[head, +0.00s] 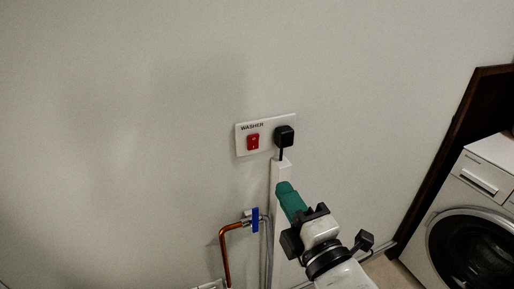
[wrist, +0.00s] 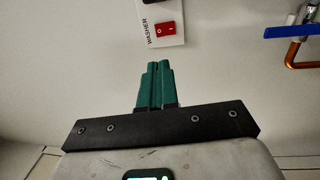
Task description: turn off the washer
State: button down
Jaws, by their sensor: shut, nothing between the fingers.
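A white wall plate (head: 242,147) labelled WASHER holds a red rocker switch (head: 253,142) on its left and a black plug (head: 284,136) on its right. My gripper (head: 282,187) has green fingers and is shut and empty, below and slightly right of the plate, apart from the switch. In the wrist view the shut fingertips (wrist: 158,64) point toward the plate, with the red switch (wrist: 165,30) just beyond them. I cannot tell the switch's position for sure. The washer (head: 470,205) stands at the right in the head view, its round door shut.
A copper pipe (head: 224,255) with a blue valve handle (head: 255,220) and a grey hose is on the wall below the plate, left of my arm. A white vertical duct runs below the plug. A dark frame (head: 455,135) edges the washer. The wall left of the plate is clear.

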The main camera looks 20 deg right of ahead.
aim_at(253, 140)
jog(key=shift+w, duration=0.1)
jog(key=w, duration=0.4)
jog(key=w+r, duration=0.1)
jog(key=w, duration=0.4)
jog(key=w+p, duration=0.1)
jog(key=w, duration=0.3)
jog(key=shift+w+r, duration=0.3)
jog(key=shift+w, duration=0.05)
